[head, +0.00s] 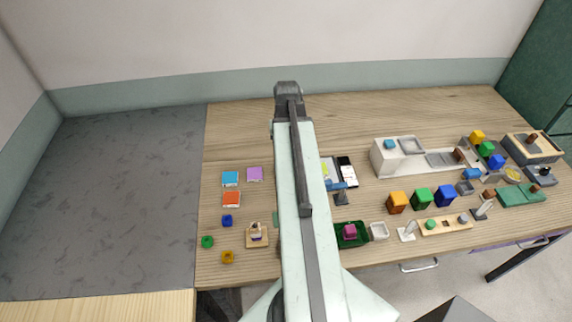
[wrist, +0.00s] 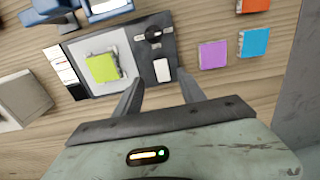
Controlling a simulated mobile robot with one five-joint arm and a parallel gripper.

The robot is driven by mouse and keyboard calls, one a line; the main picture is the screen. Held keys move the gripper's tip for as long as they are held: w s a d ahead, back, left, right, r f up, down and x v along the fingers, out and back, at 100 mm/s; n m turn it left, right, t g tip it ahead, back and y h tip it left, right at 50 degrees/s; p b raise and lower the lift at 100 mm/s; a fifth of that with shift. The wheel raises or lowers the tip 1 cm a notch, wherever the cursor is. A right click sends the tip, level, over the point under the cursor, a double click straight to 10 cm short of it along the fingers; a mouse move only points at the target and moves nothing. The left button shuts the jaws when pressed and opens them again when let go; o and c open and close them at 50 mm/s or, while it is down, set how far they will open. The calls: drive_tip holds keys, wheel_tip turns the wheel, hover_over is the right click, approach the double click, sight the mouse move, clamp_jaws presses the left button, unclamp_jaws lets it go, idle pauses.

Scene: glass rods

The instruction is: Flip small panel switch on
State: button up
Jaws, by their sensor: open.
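A panel with a light grey plate (wrist: 96,64) and a dark section (wrist: 150,44) lies on the wooden table in the wrist view. The dark section carries a small white rocker switch (wrist: 162,70) and a round black knob (wrist: 153,35). I cannot tell which way the switch is set. A yellow-green block (wrist: 102,67) lies on the grey plate. My gripper (wrist: 158,80) is open and empty, with its fingertips apart near the panel's edge, one on each side of the switch. In the head view my arm hides the switch and gripper.
Purple (wrist: 212,55) and blue (wrist: 253,42) tiles lie right of the panel in the wrist view, with an orange one (wrist: 254,5) beyond. A black-and-white strip (wrist: 65,68) adjoins its left side. Several coloured blocks and a white box (head: 385,155) stand at right in the head view.

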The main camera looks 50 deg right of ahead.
wheel_tip(320, 180, down, 8)
drive_tip(key=b, duration=0.7)
drive_tip(key=shift+w+b, duration=0.1)
drive_tip(key=shift+b, duration=0.3)
drive_tip(key=shift+r, duration=0.1)
